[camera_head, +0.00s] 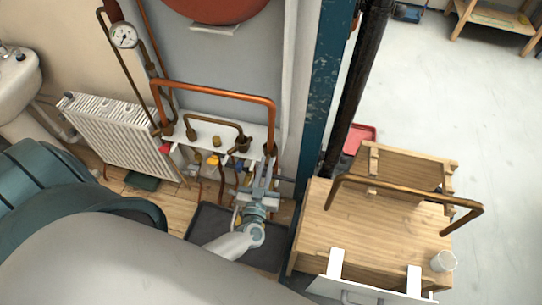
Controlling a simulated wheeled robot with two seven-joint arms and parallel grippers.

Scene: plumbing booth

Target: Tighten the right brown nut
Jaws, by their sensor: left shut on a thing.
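The right brown nut (270,149) sits at the lower right end of the large copper pipe (215,91), on the white manifold shelf (210,133). My left gripper (267,168) reaches up to this nut from below and is shut on it, its fingers partly hiding it. Another brown nut (167,129) is at the pipe's left end. A smaller brown pipe (214,119) ends in nuts on the same shelf. My right gripper is not in view.
A pressure gauge (123,36) and white radiator (118,135) are at left. A blue post (323,80) rises right of the gripper. A wooden table (370,236) carries a bent brown pipe (405,190) and a white cup (443,261). A dark tray (208,224) lies below the gripper.

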